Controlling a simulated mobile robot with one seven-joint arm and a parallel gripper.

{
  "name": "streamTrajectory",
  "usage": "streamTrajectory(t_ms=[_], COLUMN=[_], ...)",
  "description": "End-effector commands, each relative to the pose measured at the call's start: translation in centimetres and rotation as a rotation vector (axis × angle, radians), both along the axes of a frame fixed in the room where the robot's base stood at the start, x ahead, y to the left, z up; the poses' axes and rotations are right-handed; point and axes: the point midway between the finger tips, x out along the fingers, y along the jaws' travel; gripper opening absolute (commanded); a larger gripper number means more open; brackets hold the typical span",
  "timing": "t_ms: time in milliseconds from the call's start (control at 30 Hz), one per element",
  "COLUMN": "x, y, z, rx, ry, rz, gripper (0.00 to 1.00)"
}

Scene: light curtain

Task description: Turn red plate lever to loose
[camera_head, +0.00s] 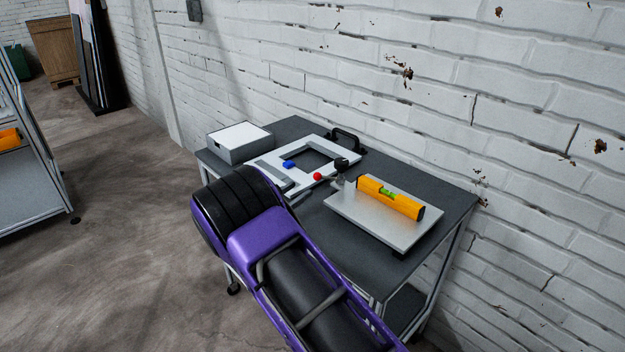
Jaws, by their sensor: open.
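A light grey frame-shaped plate (335,147) with a square opening lies on the dark table. A red ball-shaped knob (317,176), which looks like the red lever's end, shows at its front edge. A blue knob (288,163) sits on the frame farther left. The lever's shaft and its exact angle are too small to tell. My purple and black arm (265,235) reaches up from the bottom and covers the table's front left part. My gripper does not show; the arm's bulk may hide it.
A grey box with a white top (240,136) stands at the table's left end. A silver plate (375,228) bears an orange spirit level (390,198) on the right. A black-knobbed grey fitting (341,164) stands between the frame and the silver plate. A brick wall (440,90) runs behind.

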Motion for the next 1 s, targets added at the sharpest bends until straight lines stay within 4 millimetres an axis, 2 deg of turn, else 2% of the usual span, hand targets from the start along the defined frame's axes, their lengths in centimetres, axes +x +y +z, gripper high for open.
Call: streamTrajectory(t_ms=[100,333,500,767,867,1000], x=[2.1,4.8,5.6,5.7,5.7,5.7], y=[-1.8,-3.8,-4.4,-4.4,-4.4,-4.4], z=[-0.1,-0.1,-0.1,-0.1,-0.1,-0.1], rx=[0.001,0.003,0.001,0.001,0.002,0.002], ry=[0.000,0.000,0.002,0.002,0.001,0.001], rz=[-0.003,-0.001,0.000,0.001,0.001,0.002], gripper=[0.62,0.62,0.62,0.62,0.47,0.22])
